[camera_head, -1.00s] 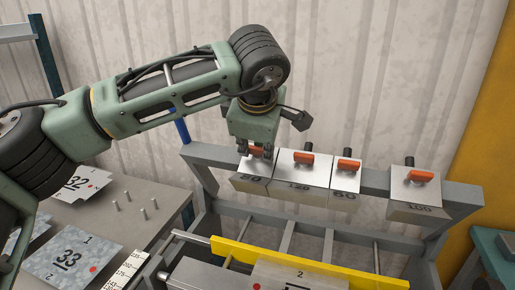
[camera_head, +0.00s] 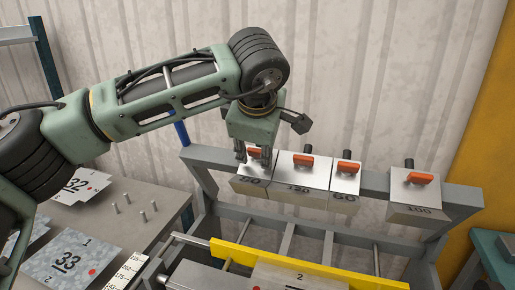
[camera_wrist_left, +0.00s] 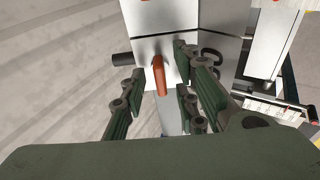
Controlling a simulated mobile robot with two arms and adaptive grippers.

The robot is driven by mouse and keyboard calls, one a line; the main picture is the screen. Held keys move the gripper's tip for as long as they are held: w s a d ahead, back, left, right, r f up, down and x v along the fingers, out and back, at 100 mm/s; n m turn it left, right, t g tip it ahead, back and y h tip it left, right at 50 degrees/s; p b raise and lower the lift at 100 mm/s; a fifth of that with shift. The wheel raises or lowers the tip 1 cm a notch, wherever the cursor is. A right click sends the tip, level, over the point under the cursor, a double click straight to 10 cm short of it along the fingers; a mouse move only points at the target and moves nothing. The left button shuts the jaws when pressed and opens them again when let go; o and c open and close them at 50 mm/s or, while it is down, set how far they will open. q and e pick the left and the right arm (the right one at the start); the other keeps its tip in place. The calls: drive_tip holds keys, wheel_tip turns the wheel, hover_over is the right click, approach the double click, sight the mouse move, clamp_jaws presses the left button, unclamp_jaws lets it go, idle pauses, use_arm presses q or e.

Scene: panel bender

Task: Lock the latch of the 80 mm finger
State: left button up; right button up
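The leftmost steel finger (camera_head: 257,186) hangs on the grey rail under my left gripper (camera_head: 254,158). Its label is partly legible; I cannot read the first digit surely. In the left wrist view the orange latch handle (camera_wrist_left: 159,76) stands between the spread fingers of my left gripper (camera_wrist_left: 160,84), with gaps on both sides. The gripper is open and does not visibly touch the handle. My right gripper is not in view.
The 120 finger (camera_head: 299,185), the 60 finger (camera_head: 345,185) and the 100 finger (camera_head: 415,193), each with an orange latch, hang to the right on the rail (camera_head: 375,186). The 120 finger is close beside my gripper. A yellow bar (camera_head: 300,264) lies in front. A table with plates stands left.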

use_arm(q)
drive_tip(key=shift+r, duration=0.1)
drive_tip(key=v, duration=1.1)
drive_tip(key=shift+s+r, duration=0.3)
drive_tip(key=shift+d, duration=0.1)
